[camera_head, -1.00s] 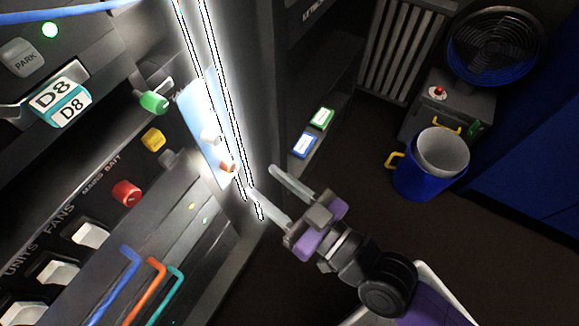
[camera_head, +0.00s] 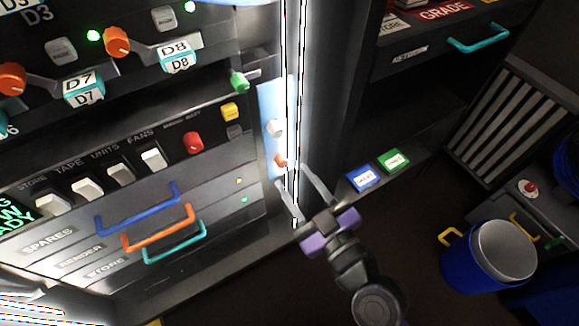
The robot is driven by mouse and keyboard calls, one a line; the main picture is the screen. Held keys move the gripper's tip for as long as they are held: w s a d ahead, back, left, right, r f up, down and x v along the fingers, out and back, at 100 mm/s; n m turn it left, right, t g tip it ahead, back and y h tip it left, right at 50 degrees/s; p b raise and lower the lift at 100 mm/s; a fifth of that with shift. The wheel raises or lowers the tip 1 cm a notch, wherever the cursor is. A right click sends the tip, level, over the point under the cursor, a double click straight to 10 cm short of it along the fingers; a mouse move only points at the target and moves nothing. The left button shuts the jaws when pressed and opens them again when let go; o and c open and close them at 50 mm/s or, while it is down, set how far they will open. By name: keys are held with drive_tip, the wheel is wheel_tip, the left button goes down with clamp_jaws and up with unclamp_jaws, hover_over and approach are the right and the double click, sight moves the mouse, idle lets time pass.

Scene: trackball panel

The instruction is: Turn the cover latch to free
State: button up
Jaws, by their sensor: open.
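My gripper (camera_head: 292,178) is open and empty, its two fingers apart and pointing up toward the lower end of a pale blue panel (camera_head: 267,104). The panel stands upright beside a bright light strip. It carries a white knob-like part (camera_head: 276,128) and, below it, a small orange part (camera_head: 281,161). The orange part lies just above and left of my fingertips; I cannot tell whether they touch. No part is readably marked as the cover latch, and its turned position cannot be told.
Left of the panel are a green knob (camera_head: 239,80), a yellow button (camera_head: 229,112), a red knob (camera_head: 193,143) and drawers with coloured handles. A shelf with blue (camera_head: 364,178) and green (camera_head: 393,161) labelled blocks is at right. A blue bucket (camera_head: 485,262) stands on the floor.

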sight(284, 165)
drive_tip(key=shift+x, duration=1.95)
clamp_jaws()
